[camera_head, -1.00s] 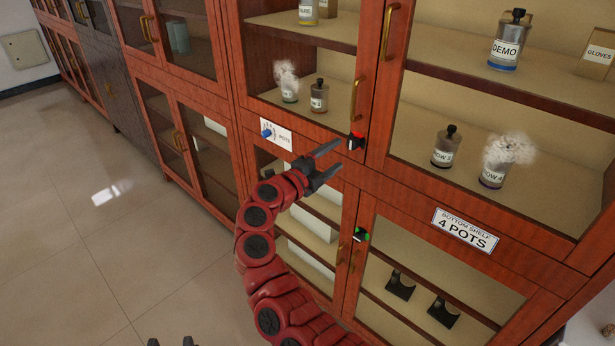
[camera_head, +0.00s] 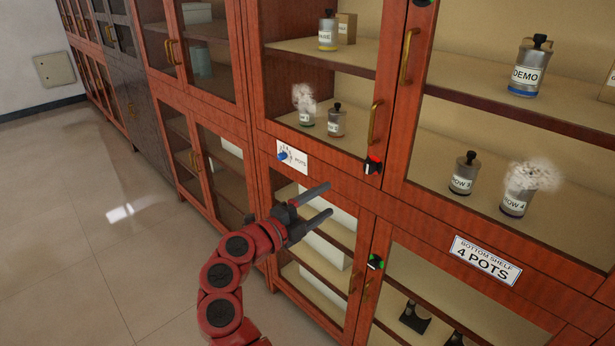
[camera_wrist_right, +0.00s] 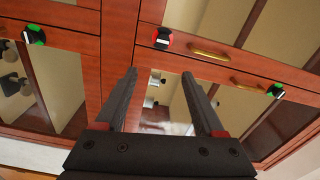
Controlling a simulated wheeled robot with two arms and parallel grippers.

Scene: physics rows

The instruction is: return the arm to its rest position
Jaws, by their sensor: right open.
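My right arm is red and comes up from the bottom of the head view. Its gripper (camera_head: 325,202) is open and empty, in front of the lower cabinet door, below the knob panel. In the right wrist view the two dark fingers of the gripper (camera_wrist_right: 158,85) are apart with nothing between them. A black knob with a red mark (camera_head: 373,165) is above and right of the fingers. My left gripper does not show in the head view now.
The red wooden cabinet (camera_head: 345,185) stands close in front. Pots stand on its shelves, including a steaming ROW 4 pot (camera_head: 515,203). Open floor (camera_head: 110,240) lies to the left.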

